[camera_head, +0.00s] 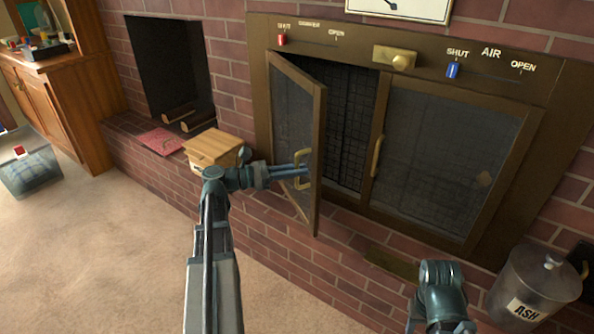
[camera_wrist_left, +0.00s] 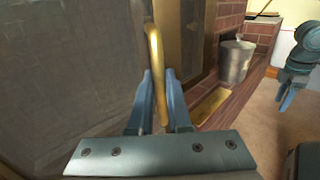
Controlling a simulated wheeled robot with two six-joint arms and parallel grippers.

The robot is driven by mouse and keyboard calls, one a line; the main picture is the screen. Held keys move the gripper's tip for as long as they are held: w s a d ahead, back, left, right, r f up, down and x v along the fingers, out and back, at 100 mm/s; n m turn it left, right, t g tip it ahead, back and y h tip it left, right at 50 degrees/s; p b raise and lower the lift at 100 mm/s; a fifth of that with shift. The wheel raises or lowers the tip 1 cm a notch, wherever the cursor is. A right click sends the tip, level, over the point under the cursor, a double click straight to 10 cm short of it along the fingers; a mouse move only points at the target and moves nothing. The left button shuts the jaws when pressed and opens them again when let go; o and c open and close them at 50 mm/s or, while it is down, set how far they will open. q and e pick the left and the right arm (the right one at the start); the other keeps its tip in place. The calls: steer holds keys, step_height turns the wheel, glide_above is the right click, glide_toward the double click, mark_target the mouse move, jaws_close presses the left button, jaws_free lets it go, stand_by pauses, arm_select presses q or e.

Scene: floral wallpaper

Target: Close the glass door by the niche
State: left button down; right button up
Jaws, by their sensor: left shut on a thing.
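The left glass door (camera_head: 293,128) of the brass fireplace front stands ajar, swung out from its frame on its left side. It is the door nearer the dark niche (camera_head: 170,65). My left gripper (camera_head: 302,172) is shut on this door's brass handle (camera_head: 301,170); the handle (camera_wrist_left: 156,70) shows between the fingers (camera_wrist_left: 160,100) in the left wrist view. The right glass door (camera_head: 445,150) sits flush in the frame, with its own handle (camera_head: 377,156). My right arm (camera_head: 441,295) shows at the lower right; its fingertips are hard to make out and their state is unclear.
A small wooden box (camera_head: 214,147) and a red mat (camera_head: 160,141) lie on the brick ledge left of the door. An ash bucket (camera_head: 535,285) stands at the right. A wooden cabinet (camera_head: 55,90) and a clear bin (camera_head: 30,165) are at the left. Carpet in front is open.

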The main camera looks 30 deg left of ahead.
stand_by(0.8)
arm_select(q)
steer(key=w+d+n+t+y, duration=0.1)
steer(key=w+d, duration=0.3)
steer(key=w, duration=0.5)
steer(key=w+d+n+t+y, duration=0.2)
steer(key=w+d+y, duration=0.1)
steer(key=w, duration=0.5)
steer(key=shift+w+d+n+t+y, duration=0.3)
steer(key=shift+w+d+n+y, duration=0.1)
steer(key=shift+d, duration=0.45)
steer(key=c, duration=0.9)
jaws_free()
steer(key=shift+w, duration=0.1)
steer(key=shift+c, duration=0.2)
steer(key=shift+o, duration=0.4)
steer(key=shift+s, duration=0.2)
